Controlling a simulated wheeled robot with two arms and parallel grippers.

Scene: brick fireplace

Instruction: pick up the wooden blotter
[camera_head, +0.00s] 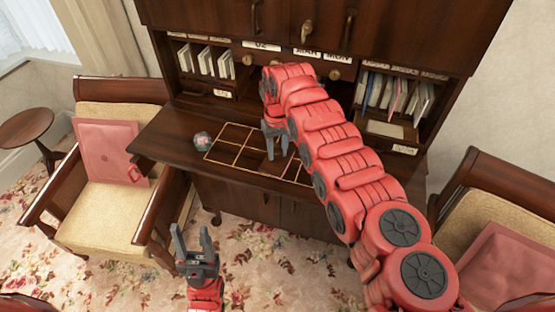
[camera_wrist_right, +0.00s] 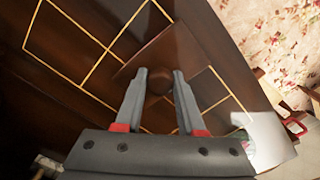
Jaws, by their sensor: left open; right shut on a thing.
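The wooden blotter (camera_wrist_right: 150,57) is a dark brown piece with a round knob (camera_wrist_right: 159,81), seen in the right wrist view over the gold-lined desk top. My right gripper (camera_wrist_right: 161,76) is shut on the knob, one finger on each side. In the head view my right gripper (camera_head: 275,146) points down at the desk's gold grid, and the blotter (camera_head: 272,168) shows only partly below it. I cannot tell whether the blotter touches the desk. My left gripper (camera_head: 192,240) is open and empty, above the carpet in front of the desk.
The desk (camera_head: 165,138) has a small round patterned object (camera_head: 202,141) at its left. Shelves with books (camera_head: 205,61) and papers (camera_head: 395,92) stand behind. A chair with a pink cushion (camera_head: 107,150) is at the left, another chair (camera_head: 510,205) at the right. Floral carpet (camera_head: 110,275) lies in front.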

